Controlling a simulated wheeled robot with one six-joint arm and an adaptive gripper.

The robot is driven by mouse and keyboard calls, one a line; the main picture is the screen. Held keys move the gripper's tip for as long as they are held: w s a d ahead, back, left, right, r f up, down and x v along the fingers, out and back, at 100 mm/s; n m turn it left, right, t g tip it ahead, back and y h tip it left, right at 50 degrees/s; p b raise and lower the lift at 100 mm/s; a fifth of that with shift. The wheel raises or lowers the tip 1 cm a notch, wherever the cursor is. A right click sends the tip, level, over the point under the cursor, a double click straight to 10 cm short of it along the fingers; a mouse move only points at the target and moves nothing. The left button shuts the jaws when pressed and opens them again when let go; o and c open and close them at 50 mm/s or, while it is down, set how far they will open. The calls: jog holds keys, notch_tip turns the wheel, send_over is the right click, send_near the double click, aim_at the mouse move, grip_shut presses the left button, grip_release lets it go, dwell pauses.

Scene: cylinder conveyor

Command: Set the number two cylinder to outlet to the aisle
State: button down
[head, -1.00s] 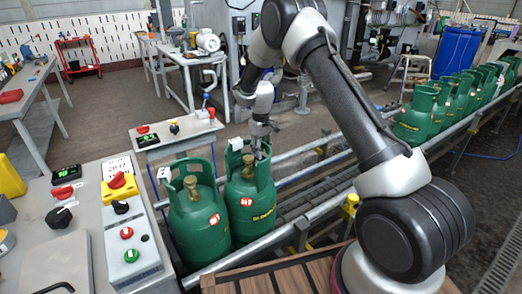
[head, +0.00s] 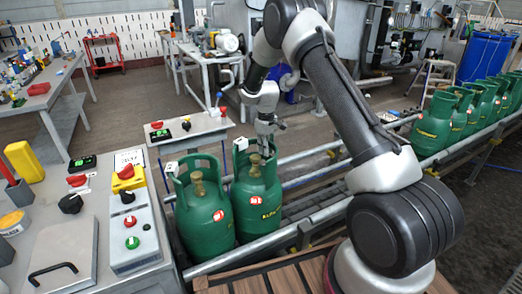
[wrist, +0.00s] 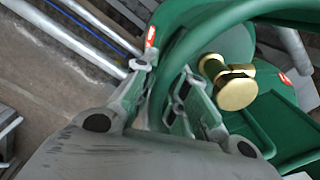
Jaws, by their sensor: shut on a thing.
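Two green gas cylinders with brass valves stand side by side at the near end of the conveyor in the head view. The left one (head: 205,222) is free of my gripper. My gripper (head: 265,152) reaches down onto the top collar of the right one (head: 258,208). In the wrist view my gripper (wrist: 172,100) is shut on the green collar (wrist: 185,45), beside the brass valve (wrist: 235,85). The cylinder looks upright. The numbers on the small labels are too small to read, so I cannot tell which is number two. The fingertips are partly hidden in the head view.
The roller conveyor (head: 320,196) with metal side rails runs to the far right, where several more green cylinders (head: 436,125) stand. A control box with red and green buttons (head: 131,243) is on the left bench. Wooden slats (head: 262,280) lie in front.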

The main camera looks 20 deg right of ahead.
jog(key=shift+w+a+r+n, duration=0.15)
jog(key=shift+w+a+n, duration=0.55)
jog(key=shift+n, duration=0.2)
jog(key=c, duration=1.5)
grip_release()
jog(key=shift+o, duration=0.2)
jog(key=shift+s, duration=0.1)
notch_tip(320, 180, up, 12)
jog(key=shift+c, duration=0.2)
